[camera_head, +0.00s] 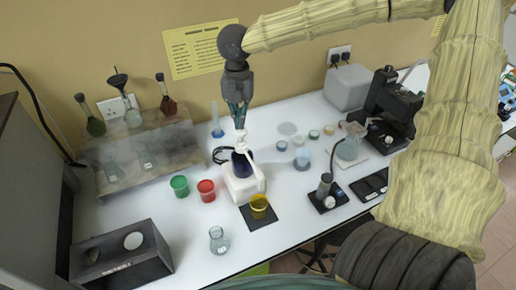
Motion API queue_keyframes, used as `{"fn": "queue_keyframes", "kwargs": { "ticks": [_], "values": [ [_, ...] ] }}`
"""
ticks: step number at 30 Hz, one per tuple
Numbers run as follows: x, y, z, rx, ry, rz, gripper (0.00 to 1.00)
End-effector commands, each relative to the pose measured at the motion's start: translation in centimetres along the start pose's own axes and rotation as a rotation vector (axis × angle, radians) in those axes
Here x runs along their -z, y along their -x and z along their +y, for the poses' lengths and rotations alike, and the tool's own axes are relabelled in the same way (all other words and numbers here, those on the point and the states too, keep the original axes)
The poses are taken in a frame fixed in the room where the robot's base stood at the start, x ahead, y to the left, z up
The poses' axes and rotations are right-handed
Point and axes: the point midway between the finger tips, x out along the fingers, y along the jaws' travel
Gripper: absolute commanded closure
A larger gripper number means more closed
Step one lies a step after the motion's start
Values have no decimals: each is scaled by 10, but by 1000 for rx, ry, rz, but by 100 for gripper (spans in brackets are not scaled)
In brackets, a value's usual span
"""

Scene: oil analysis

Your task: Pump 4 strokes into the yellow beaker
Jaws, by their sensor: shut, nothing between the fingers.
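A yellow beaker (259,203) stands upright on a black mat (256,220) near the front of the white bench. Just behind it, a dark blue pump bottle (240,166) with a white pump head (241,142) stands in a white holder (246,186). My gripper (239,127) points down directly above the pump head, with its fingers shut and nothing held. The fingertips are at or very near the top of the pump head; I cannot tell whether they touch it. The spout seems to point towards the yellow beaker. The level inside the beaker is too small to tell.
A green beaker (180,186) and a red beaker (206,190) stand left of the pump. A glass flask (219,240) stands in front. A flask rack (142,158) is at the left, a microscope (388,112) at the right. Bench space around the flask is clear.

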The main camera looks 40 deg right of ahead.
Motion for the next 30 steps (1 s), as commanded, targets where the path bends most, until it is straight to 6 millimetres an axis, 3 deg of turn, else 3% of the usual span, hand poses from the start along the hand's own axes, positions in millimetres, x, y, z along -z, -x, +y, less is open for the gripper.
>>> {"fn": "queue_keyframes", "kwargs": {
  "ticks": [30],
  "values": [
    [0,-12,0,1,0,0,100]
  ]
}}
